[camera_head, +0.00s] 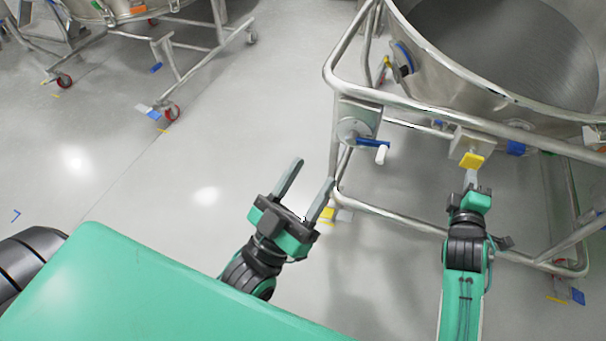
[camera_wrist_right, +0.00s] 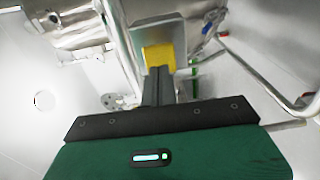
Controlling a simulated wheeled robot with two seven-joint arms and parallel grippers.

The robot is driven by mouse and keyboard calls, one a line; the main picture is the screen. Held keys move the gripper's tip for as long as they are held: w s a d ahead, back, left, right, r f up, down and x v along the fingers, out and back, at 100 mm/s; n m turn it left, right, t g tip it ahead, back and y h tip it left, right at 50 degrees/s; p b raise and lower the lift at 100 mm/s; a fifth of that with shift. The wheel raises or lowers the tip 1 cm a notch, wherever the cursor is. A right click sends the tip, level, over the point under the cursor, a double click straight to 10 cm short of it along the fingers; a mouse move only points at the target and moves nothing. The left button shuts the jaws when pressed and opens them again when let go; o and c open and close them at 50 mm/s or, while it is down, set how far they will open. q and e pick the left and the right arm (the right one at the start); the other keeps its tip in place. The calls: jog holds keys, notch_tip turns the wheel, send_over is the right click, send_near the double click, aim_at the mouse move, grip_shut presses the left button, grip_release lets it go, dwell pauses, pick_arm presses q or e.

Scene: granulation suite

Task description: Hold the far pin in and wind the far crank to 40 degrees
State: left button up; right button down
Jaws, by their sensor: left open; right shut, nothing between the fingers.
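A crank with a blue arm (camera_head: 372,142) and a white knob (camera_head: 381,155) is mounted on a round hub plate on the steel frame's near left corner. To its right, a yellow pin head (camera_head: 472,160) sits on a square steel block; it also shows in the right wrist view (camera_wrist_right: 159,55). My right gripper (camera_head: 471,175) is shut and empty, its fingertips at the yellow pin head. They look touching or nearly so; I cannot tell how far the pin is pressed. My left gripper (camera_head: 314,172) is open and empty, left of and below the crank, apart from it.
The steel tube frame (camera_head: 400,101) surrounds a large round steel vessel (camera_head: 440,70). Its lower rail (camera_head: 395,216) runs near my right arm. Another wheeled frame (camera_head: 175,65) stands at upper left. The floor between them is clear.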

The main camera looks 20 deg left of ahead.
pick_arm(q)
jog(key=shift+f, duration=0.2)
pick_arm(e)
jog(key=shift+w, duration=0.25)
pick_arm(q)
jog(key=m+g+y, duration=0.6)
jog(key=m+y, duration=0.1)
jog(key=m, duration=0.7)
send_near(379, 163)
jog(key=w, duration=1.2)
jog(key=shift+d+r, duration=0.1)
jog(key=shift+d, duration=0.05)
jog(key=shift+s, duration=0.1)
pick_arm(e)
jog(key=shift+w, duration=0.1)
